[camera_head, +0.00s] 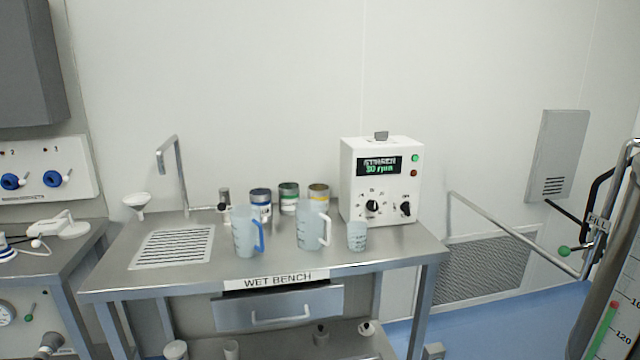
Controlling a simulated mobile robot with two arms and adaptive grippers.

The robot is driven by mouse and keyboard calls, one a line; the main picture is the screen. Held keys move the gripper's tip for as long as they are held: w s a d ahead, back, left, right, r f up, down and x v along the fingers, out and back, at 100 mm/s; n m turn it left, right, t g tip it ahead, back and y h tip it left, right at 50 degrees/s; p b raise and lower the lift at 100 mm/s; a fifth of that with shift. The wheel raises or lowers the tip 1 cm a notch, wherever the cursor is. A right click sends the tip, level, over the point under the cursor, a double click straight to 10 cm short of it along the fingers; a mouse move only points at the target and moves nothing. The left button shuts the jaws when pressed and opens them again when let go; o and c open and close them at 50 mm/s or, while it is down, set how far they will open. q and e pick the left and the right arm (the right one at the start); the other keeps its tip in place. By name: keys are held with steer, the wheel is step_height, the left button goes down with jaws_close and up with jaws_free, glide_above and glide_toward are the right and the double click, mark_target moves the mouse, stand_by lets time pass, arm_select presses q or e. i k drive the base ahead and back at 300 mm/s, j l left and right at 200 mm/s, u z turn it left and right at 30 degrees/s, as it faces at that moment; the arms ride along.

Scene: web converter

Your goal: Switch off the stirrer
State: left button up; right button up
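The stirrer's white control box (381,215) stands at the back right of the steel wet bench (185,282). Its dark display (379,166) has a line too blurred to read surely and a green line that looks like "30 rpm". Right of the display are a green light (415,158) and a red one (414,173) below it. Two black knobs sit lower on the front, a left knob (372,206) and a right knob (405,209). The knob labels are too small to read. Neither of my grippers shows in the head view.
Clear jugs, one with a blue handle (246,232) and one with a white handle (311,227), and a small beaker (357,236) stand before the box. Tins (289,197) stand behind. Right of the bench are a bent rail (510,230) and a gauge column (605,310).

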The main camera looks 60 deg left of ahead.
mark_target(405, 207)
steer(key=u, duration=1.65)
steer(key=i+l+u, duration=0.25)
steer(key=i+l, duration=0.2)
steer(key=i+l+u, duration=0.25)
steer(key=i+l, duration=0.25)
steer(key=i+l+u, duration=0.25)
steer(key=i+l, duration=0.15)
steer(key=l, duration=0.25)
